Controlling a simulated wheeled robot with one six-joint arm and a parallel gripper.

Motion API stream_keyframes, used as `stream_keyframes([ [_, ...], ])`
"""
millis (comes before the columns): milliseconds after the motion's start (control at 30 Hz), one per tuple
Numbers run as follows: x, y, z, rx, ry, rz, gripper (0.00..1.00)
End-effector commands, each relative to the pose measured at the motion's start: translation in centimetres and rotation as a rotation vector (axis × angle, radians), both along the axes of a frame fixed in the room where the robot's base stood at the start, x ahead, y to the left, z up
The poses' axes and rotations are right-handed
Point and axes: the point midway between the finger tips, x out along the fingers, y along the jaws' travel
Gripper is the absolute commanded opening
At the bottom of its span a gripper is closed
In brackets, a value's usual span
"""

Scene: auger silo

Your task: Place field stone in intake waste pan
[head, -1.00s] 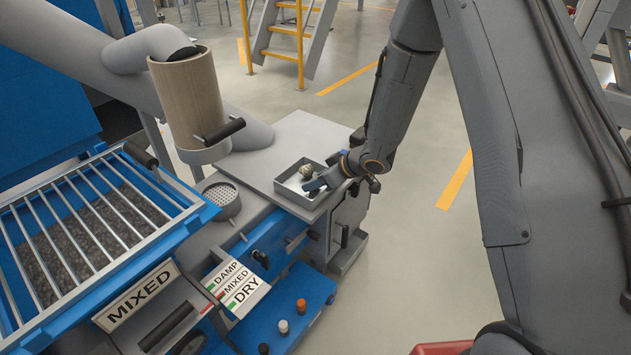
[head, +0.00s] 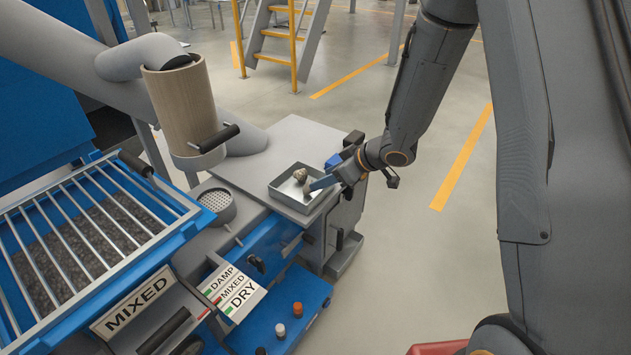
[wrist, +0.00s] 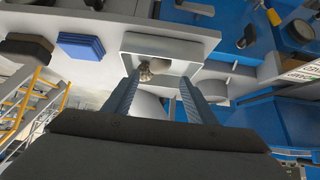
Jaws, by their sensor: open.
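The field stone (head: 300,175) is a small brownish lump lying in the waste pan (head: 275,192), a shallow grey square metal tray on the grey table top. In the wrist view the stone (wrist: 145,72) shows inside the pan (wrist: 205,36), near the left fingertip. My gripper (wrist: 158,80) is open, its two fingers apart on either side of the pan's near part. In the head view my gripper (head: 318,184) is at the pan's right side, with a blue-grey finger beside the stone. Whether a finger touches the stone I cannot tell.
A perforated grey cup (head: 217,203) stands left of the pan. A wooden-look cylinder with a black handle (head: 185,105) hangs from the auger pipe. A barred blue hopper (head: 85,235) is at left. Open floor lies to the right.

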Motion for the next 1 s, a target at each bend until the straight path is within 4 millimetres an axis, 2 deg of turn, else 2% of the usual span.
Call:
stream_keyframes([
  [33, -0.4, -0.5, 0.8, 0.0, -0.002, -0.001, 0.51],
  [200, -1.3, -1.7, 2.2, 0.0, -0.001, -0.001, 0.51],
  [467, -1.7, -2.2, 2.7, -0.002, 0.001, -0.001, 0.51],
  [567, -1.3, -3.2, 3.3, -0.026, -0.007, -0.037, 0.51],
  [667, -0.7, -6.1, 4.8, -0.098, -0.017, -0.146, 0.51],
  [767, -1.1, -11.0, 7.0, -0.204, -0.003, -0.321, 0.51],
  [800, -1.9, -13.1, 7.9, -0.248, 0.019, -0.4, 0.51],
  [867, -3.7, -16.1, 9.3, -0.303, 0.064, -0.516, 0.51],
  [900, -5.3, -17.8, 10.1, -0.336, 0.101, -0.587, 0.51],
  [967, -8.2, -19.8, 11.1, -0.371, 0.171, -0.689, 0.51],
  [1000, -10.4, -20.8, 11.8, -0.387, 0.225, -0.749, 0.51],
])
